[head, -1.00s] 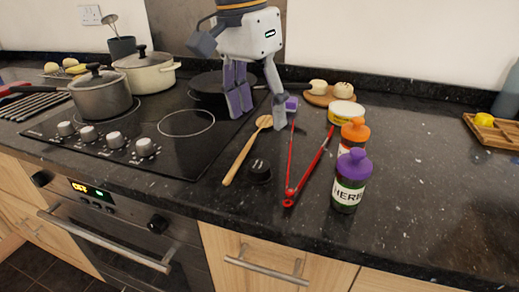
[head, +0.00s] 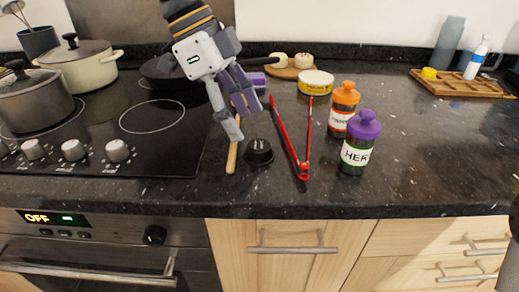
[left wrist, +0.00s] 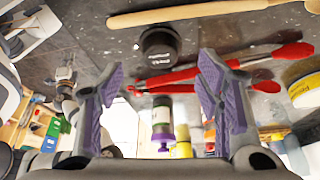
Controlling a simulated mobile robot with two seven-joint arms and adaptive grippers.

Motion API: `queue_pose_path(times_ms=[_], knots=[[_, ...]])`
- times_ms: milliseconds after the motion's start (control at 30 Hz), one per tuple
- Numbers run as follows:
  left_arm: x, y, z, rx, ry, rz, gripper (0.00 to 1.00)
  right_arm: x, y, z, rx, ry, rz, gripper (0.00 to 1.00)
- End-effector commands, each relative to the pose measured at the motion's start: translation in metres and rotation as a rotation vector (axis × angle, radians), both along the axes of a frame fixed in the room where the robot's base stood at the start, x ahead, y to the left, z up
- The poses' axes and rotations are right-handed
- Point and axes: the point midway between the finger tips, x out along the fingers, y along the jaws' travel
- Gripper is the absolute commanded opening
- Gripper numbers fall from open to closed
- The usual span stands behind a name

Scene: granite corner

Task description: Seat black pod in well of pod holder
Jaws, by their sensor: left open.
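The black pod (head: 259,152), a short round black piece with small pale marks on top, stands on the dark counter near its front edge. It also shows in the left wrist view (left wrist: 160,42), ahead of the fingers and apart from them. My left gripper (head: 243,118) is open and empty, tilted down just behind and left of the pod. Its purple-padded fingers are spread in the left wrist view (left wrist: 160,88). My right gripper is not in view.
Red tongs (head: 303,165) lie right of the pod; a wooden spoon (head: 232,158) lies left. Orange-capped (head: 343,103) and purple-capped (head: 360,148) jars stand right, before a yellow tin (head: 315,84). A wooden tray (head: 450,88) is back right. The counter between jars and tray is clear.

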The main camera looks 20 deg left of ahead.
Motion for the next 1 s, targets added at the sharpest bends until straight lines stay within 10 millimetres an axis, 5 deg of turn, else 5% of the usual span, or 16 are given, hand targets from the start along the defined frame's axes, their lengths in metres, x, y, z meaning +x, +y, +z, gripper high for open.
queue_pose_path(times_ms=[300,533,733,1000], knots=[[0.003,-0.027,-0.045,0.001,0.001,0.000,0.59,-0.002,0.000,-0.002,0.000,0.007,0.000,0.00],[0.003,-0.028,-0.047,0.000,-0.003,0.001,0.59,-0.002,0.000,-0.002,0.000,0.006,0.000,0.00],[0.003,-0.028,-0.047,0.000,-0.002,0.002,0.20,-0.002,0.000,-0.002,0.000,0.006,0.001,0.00],[0.003,-0.028,-0.047,0.000,-0.002,0.002,0.16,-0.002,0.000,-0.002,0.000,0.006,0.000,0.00]])
